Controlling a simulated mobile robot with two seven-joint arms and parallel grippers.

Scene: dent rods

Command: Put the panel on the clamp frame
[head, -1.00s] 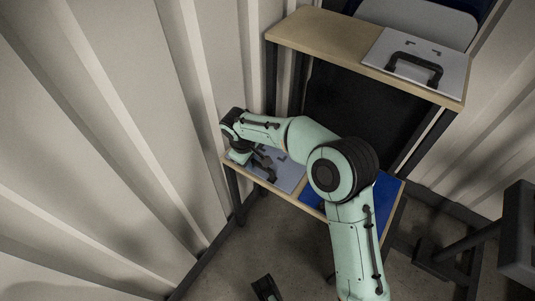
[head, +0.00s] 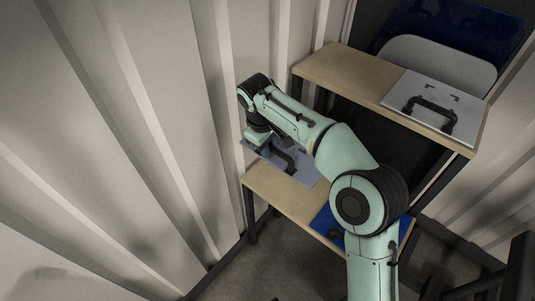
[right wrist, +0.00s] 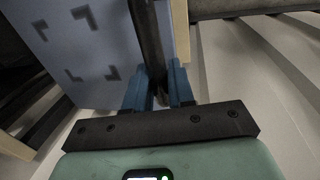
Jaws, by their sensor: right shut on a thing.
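A grey-blue panel (head: 306,172) with a black bar handle (head: 283,158) hangs above the left part of the lower shelf. My right gripper (head: 265,143) is shut on the handle. In the right wrist view the blue fingers (right wrist: 158,92) close around the dark handle (right wrist: 148,40), and the panel face (right wrist: 75,45) shows black corner marks. A second, similar panel (head: 395,92) with a black handle lies on the upper shelf. I cannot make out the clamp frame for sure. My left gripper is not in view.
The wooden upper shelf (head: 345,72) is bare on its left. The wooden lower shelf (head: 270,190) carries a blue sheet (head: 328,222), partly behind my arm. A ribbed pale wall (head: 130,120) stands close on the left. A dark structure (head: 520,265) stands at the lower right.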

